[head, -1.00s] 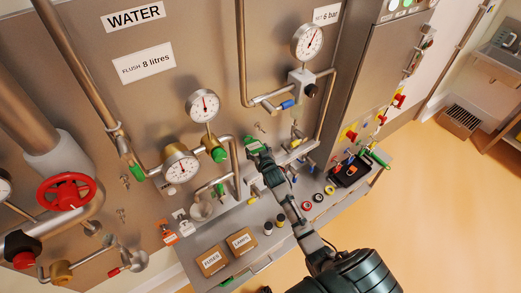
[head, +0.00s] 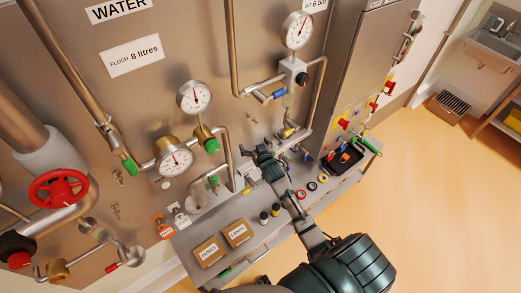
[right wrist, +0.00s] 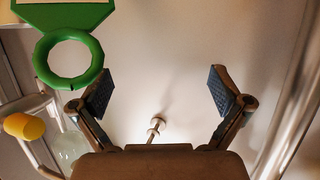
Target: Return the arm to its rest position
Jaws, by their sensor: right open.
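My right arm reaches up from the lower right in the head view. Its gripper (head: 262,153) is in front of the steel panel, above the bench ledge. In the right wrist view the two fingers of this gripper (right wrist: 162,90) are wide apart with nothing between them. A green tag with a round ring (right wrist: 70,62) shows at the upper left there, beside the left finger; I cannot tell whether they touch. A small peg (right wrist: 156,124) stands out from the panel below the gap. My left gripper is not in view.
Pipes, gauges (head: 194,97) and a red handwheel (head: 61,194) crowd the panel on the left. Two cardboard boxes (head: 236,233) and small rings (head: 300,194) sit on the bench. A black tray (head: 342,158) stands at its right end. Open floor (head: 430,200) lies to the right.

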